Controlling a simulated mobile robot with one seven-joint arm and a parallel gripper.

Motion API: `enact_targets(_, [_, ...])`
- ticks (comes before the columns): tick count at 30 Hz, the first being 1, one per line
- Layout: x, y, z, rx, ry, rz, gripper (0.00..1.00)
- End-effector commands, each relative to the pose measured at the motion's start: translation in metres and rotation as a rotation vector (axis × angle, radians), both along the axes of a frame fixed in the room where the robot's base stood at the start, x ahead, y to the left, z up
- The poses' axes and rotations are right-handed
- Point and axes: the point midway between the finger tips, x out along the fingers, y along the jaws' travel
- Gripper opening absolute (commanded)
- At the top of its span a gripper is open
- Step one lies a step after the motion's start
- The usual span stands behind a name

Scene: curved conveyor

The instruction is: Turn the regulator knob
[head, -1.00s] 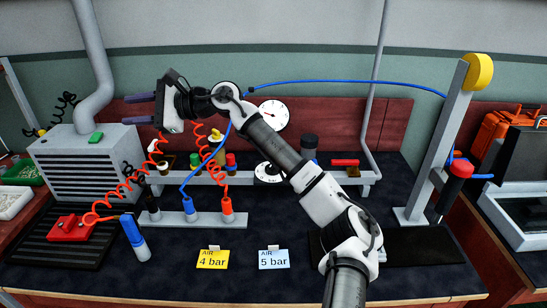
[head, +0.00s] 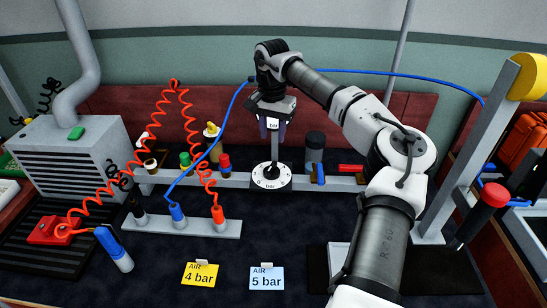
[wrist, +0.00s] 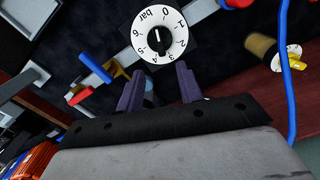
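The regulator knob (wrist: 159,40) is black with a white mark, in the middle of a round white dial (wrist: 175,24) numbered 0 to 6 bar. In the head view the dial (head: 283,184) sits at the middle of the grey rail, on a black block. My gripper (wrist: 159,69) is open and empty, its two purple fingers apart in the wrist view, with the knob ahead of the gap. In the head view my gripper (head: 270,140) points down above the knob, apart from it, and hides most of the pressure gauge behind. The mark's exact reading is unclear.
A yellow 4 bar card (head: 200,274) and a pale blue 5 bar card (head: 266,278) stand in front. Coiled red hoses (head: 120,145) and a blue hose (head: 207,160) run left of my gripper. A dark cylinder (head: 315,150) stands right of the dial.

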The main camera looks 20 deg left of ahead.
Motion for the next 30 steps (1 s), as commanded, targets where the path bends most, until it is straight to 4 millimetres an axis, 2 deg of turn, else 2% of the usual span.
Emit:
enact_targets(9, [-0.001, 0.000, -0.067, 0.001, 0.005, -0.002, 0.36])
enact_targets(15, [0.000, 0.000, -0.094, 0.002, 0.002, -0.001, 0.36])
enact_targets(21, [-0.001, 0.000, -0.105, 0.002, 0.002, -0.001, 0.36])
enact_targets(28, [0.000, 0.000, -0.106, 0.002, 0.001, -0.001, 0.36])
enact_targets(30, [0.000, 0.000, -0.106, 0.002, 0.001, -0.001, 0.27])
